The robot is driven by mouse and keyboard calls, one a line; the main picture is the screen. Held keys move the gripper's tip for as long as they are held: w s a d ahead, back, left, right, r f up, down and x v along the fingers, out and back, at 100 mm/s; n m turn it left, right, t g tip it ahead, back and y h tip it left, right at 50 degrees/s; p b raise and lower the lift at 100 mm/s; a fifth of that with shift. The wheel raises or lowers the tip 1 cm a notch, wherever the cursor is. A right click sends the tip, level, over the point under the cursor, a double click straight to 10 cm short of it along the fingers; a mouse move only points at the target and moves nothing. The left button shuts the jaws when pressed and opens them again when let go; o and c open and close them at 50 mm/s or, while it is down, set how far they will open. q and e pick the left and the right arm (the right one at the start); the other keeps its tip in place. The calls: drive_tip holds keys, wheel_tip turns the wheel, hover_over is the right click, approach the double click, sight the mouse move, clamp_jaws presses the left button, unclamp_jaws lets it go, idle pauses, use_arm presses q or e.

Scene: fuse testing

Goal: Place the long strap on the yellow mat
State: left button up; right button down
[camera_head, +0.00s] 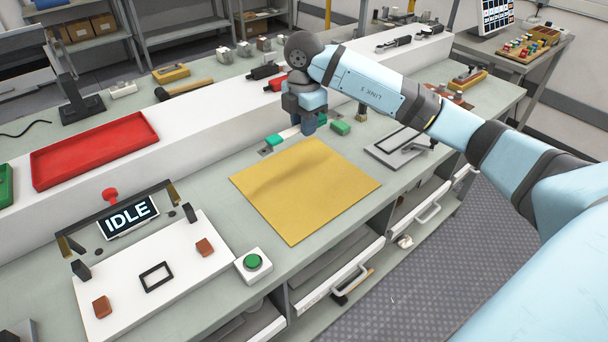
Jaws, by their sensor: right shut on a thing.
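The yellow mat (304,192) lies flat and bare on the grey-green workbench in the middle of the view. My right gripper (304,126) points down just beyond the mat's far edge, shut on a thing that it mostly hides. A pale strip (289,133) shows at the gripper's left, close to a green piece (273,140); I take it to be the long strap. Another green block (340,128) is to the gripper's right. Whether the strip touches the bench cannot be told. My left gripper is out of view.
A white raised shelf (210,120) with a red tray (95,150) runs behind the mat. A white test panel with an IDLE display (128,217) and a green button box (253,264) stand left. A grey plate with a black frame (397,147) lies right of the mat.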

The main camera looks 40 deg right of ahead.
hover_over(304, 181)
wheel_tip(304, 181, down, 11)
drive_tip(key=shift+f, duration=0.1)
wheel_tip(304, 181, down, 3)
drive_tip(key=shift+f+b, duration=0.15)
drive_tip(key=shift+b, duration=0.15)
drive_tip(key=shift+f, duration=0.3)
drive_tip(key=shift+f, duration=0.15)
drive_tip(key=c, duration=0.9)
unclamp_jaws()
